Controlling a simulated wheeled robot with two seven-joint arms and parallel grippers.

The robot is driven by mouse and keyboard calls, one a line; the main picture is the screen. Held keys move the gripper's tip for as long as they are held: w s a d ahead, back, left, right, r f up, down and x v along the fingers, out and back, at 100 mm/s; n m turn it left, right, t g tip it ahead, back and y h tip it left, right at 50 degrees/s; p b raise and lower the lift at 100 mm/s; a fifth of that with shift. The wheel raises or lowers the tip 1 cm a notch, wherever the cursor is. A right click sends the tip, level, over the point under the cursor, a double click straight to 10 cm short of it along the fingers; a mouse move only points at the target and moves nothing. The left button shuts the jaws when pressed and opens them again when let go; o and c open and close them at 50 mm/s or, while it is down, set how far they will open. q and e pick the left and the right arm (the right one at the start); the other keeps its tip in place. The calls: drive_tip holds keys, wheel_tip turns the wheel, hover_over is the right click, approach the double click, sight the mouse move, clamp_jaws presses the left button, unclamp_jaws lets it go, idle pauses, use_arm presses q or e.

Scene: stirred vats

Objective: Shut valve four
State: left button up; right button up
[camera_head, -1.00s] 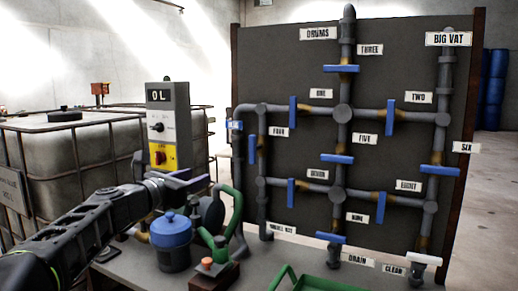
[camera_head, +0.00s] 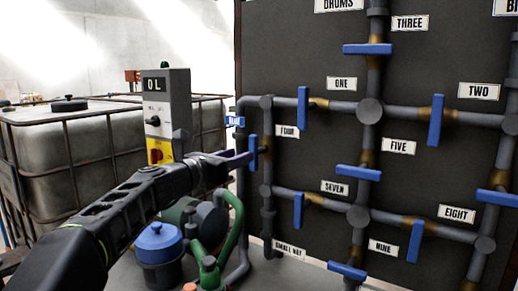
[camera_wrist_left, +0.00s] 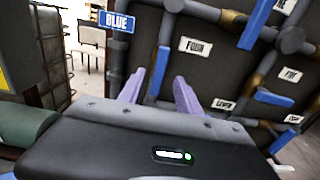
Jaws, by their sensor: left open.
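Valve four has a blue lever (camera_head: 253,148) standing upright, in line with its vertical pipe, left of the FOUR label (camera_head: 287,131). In the left wrist view the lever (camera_wrist_left: 160,70) stands tilted beyond the gap between my fingers. My left gripper (camera_head: 241,160) is open, its fingertips close to the lever in the head view; I cannot tell whether they touch it. The open fingers also show in the left wrist view (camera_wrist_left: 158,88), with nothing visibly clamped between them. My right gripper is out of view.
The dark panel (camera_head: 305,60) carries grey pipes and several other blue levers; valve one's lever (camera_head: 303,107) is just right of valve four. A control box (camera_head: 167,110), a blue pot (camera_head: 159,245) and green pipework (camera_head: 236,228) stand nearby.

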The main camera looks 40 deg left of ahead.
sight(254, 171)
use_arm(q)
drive_tip(key=shift+w+a+p, duration=0.1)
drive_tip(key=shift+w+p, duration=0.5)
drive_tip(key=shift+w, duration=3.3)
drive_tip(key=shift+c, duration=0.2)
clamp_jaws()
